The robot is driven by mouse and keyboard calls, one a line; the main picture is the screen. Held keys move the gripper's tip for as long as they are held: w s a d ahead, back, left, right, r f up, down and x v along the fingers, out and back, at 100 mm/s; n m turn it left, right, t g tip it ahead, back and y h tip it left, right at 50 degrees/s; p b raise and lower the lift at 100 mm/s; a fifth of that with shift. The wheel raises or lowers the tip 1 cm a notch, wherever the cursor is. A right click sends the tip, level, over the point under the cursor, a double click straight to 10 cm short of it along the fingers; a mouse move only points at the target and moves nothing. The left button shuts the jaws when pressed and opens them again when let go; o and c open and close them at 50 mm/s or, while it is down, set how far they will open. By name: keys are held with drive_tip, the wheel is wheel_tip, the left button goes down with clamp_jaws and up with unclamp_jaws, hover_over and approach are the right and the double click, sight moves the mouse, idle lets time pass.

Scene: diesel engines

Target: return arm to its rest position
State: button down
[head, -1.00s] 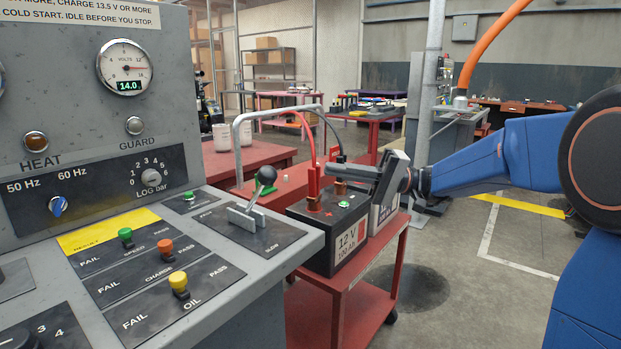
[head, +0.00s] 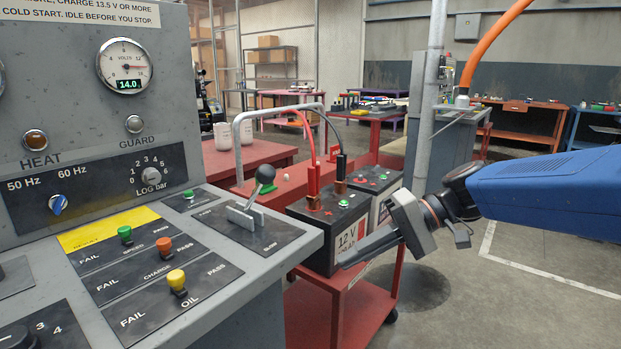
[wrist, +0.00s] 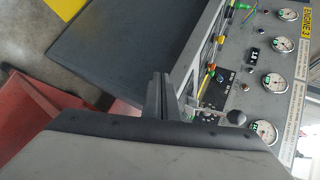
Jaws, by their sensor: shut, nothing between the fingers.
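My gripper (head: 366,250) is at the right of the head view, at the end of my blue arm, its fingers pointing left in front of the batteries. It is shut and empty. In the wrist view its closed fingers (wrist: 161,96) point toward the grey control panel (wrist: 268,62). The near 12 V battery (head: 325,232) sits on the red cart (head: 345,295), partly hidden by the fingers. Red and black clamps stand on the batteries.
The grey console (head: 215,300) fills the left, with a black-knobbed lever (head: 264,176) and green, orange and yellow switches. Its voltmeter (head: 124,65) reads 14.0. A metal post (head: 430,110) stands behind my gripper. Open floor (head: 510,300) lies at right.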

drive_tip(key=s+d+f+t+h, duration=0.2)
drive_tip(key=s+d+f+h, duration=0.2)
drive_tip(key=d, duration=0.3)
drive_tip(key=s+d+f+m+t+h, duration=0.1)
drive_tip(key=s+d+f+t+h, duration=0.1)
drive_tip(key=s+d+f+h, duration=0.2)
drive_tip(key=s+d+f+t+h, duration=0.2)
drive_tip(key=s+d+f+h, duration=0.2)
drive_tip(key=d, duration=0.5)
drive_tip(key=shift+s+d+f+m, duration=0.35)
drive_tip(key=shift+s+f, duration=0.1)
drive_tip(key=shift+f, duration=0.3)
